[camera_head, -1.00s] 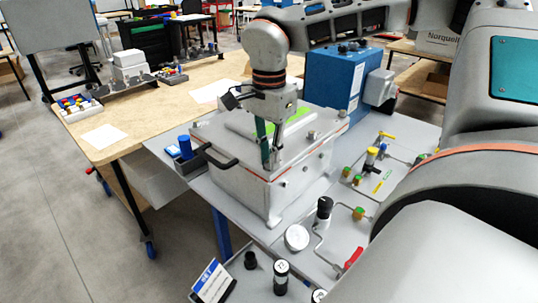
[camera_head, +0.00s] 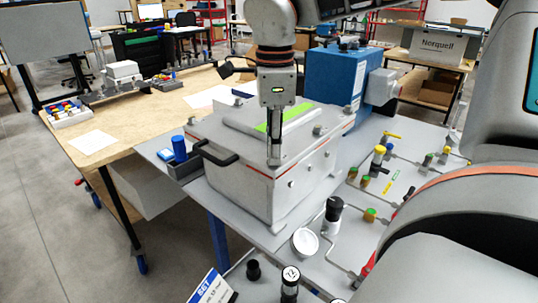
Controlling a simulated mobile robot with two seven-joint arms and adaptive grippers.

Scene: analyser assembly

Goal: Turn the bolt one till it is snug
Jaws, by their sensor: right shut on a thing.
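The grey analyser box (camera_head: 238,187) stands on the grey bench, with its lid on and a green strip on top. My right gripper (camera_head: 274,160) points straight down at the lid's near corner, seen edge-on. It is shut on bolt one, which its fingertips hide almost wholly, so how deep the bolt sits cannot be told. Another lid bolt (camera_head: 317,130) shows at the right corner, clear of the gripper. My left gripper is not in view.
A black handle (camera_head: 217,156) juts from the box's left side, near a small tray with a blue part (camera_head: 179,148). A blue unit (camera_head: 335,75) stands behind. Valves, pipes and a round white dial (camera_head: 305,241) occupy the bench at right and front.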

